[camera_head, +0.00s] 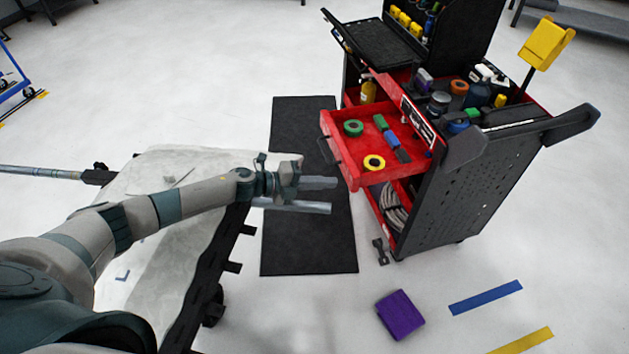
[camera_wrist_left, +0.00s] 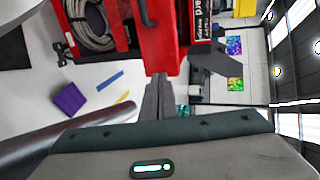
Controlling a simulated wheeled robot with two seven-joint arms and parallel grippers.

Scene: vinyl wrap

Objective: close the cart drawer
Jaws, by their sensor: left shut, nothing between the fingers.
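The red cart drawer (camera_head: 350,172) is pulled out of the black and red tool cart (camera_head: 450,190) toward the left. It holds a green tape roll, a yellow tape roll and small green and blue items. A dark handle runs along its front. My left gripper (camera_head: 332,195) is shut and empty, in front of the drawer and near its front face. In the left wrist view its fingers (camera_wrist_left: 160,82) point at the red drawer front (camera_wrist_left: 158,45); whether they touch it I cannot tell. My right gripper is not in view.
A covered table (camera_head: 160,200) lies under my left arm. A black mat (camera_head: 310,250) lies on the floor between table and cart. A purple object (camera_head: 400,315) and a dark wrench-like tool (camera_head: 380,251) lie on the floor near the cart.

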